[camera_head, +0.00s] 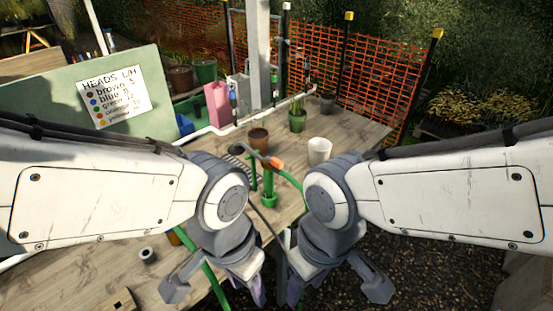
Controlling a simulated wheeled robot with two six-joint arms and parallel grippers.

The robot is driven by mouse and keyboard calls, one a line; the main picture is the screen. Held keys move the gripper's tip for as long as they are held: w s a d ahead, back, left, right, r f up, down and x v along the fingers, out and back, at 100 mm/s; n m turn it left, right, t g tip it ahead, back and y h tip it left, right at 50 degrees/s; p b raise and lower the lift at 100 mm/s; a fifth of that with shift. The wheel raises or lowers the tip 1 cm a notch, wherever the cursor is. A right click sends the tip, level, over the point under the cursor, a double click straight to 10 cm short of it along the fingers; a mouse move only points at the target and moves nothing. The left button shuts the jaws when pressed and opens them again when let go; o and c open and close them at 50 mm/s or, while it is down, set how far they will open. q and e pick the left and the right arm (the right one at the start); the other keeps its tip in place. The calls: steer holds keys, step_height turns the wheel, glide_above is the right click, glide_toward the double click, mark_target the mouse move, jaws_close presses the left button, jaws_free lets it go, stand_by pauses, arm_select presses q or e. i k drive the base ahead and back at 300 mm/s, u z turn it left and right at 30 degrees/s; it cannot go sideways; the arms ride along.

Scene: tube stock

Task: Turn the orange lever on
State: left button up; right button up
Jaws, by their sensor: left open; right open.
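A small orange lever (277,162) sits on a dark, curved fitting above the wooden table. Green piping (269,185) stands below it, and a green hose curves away to its right. My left gripper (217,288) is open, nearer to me and lower in the picture than the lever. My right gripper (337,288) is open beside it, to the right and also nearer than the lever. Neither gripper touches the lever, and I see nothing held between their fingers. My arms hide parts of the table's front.
The wooden table (358,133) holds a brown pot (258,139), a white pot (319,150) and a potted plant (297,117) behind the lever. A green board with a sign (114,96) stands at left. Orange netting (391,75) runs behind. A green hose crosses the lower left.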

mark_target(275, 162)
steer(key=z, duration=0.05)
steer(key=k, duration=0.6)
steer(key=u, duration=0.65)
steer(key=i, duration=1.05)
steer(key=z, duration=0.35)
